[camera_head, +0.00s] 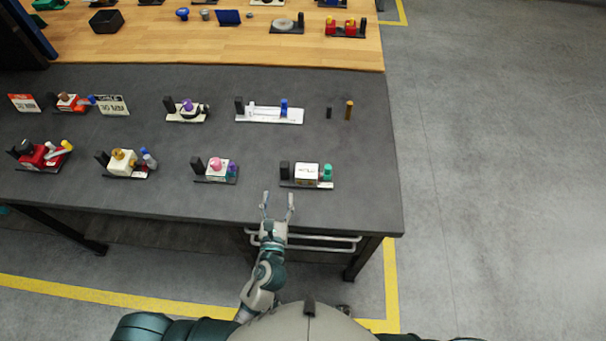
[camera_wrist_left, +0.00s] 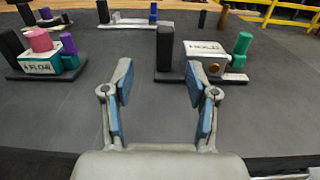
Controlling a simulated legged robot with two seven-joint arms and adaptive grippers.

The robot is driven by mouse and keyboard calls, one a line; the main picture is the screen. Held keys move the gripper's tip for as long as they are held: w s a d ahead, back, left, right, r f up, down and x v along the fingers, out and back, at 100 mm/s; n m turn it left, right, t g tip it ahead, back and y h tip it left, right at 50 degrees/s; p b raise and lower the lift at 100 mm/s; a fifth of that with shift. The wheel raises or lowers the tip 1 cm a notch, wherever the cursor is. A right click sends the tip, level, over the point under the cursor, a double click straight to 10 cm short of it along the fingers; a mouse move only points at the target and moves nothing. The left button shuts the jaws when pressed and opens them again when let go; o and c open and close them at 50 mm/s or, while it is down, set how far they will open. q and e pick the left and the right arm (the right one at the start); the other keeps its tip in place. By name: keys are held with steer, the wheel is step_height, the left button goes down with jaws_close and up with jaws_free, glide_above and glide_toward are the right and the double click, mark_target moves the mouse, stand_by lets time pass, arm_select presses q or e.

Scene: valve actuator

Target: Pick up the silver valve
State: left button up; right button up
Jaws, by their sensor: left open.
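My left gripper (camera_head: 278,200) is open and empty at the front edge of the dark table. In the left wrist view its fingers (camera_wrist_left: 159,78) are spread with nothing between them. A white block with a black post and a green cylinder (camera_head: 306,172) stands just beyond, slightly right of the fingers. I cannot tell for certain whether this is the silver valve. My right gripper is not in view.
A pink-topped valve unit (camera_head: 216,168) stands to the left. Behind are a long white unit with a blue cylinder (camera_head: 268,115) and a brass pin (camera_head: 349,110). The dark table (camera_head: 350,205) is bare at the front right. A wooden table (camera_head: 240,45) holds more parts.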

mark_target(282, 170)
arm_select(q)
steer(key=w, duration=0.7)
steer(key=shift+w+a, duration=0.15)
steer(key=shift+a, duration=0.05)
steer(key=w, duration=0.2)
steer(key=w+d, duration=0.1)
steer(key=w, duration=0.1)
steer(key=shift+w, duration=0.2)
steer(key=shift+w+d+r, duration=0.1)
steer(key=shift+w+d, duration=0.05)
steer(key=shift+d, duration=0.2)
steer(key=shift+a, duration=0.55)
jaws_close()
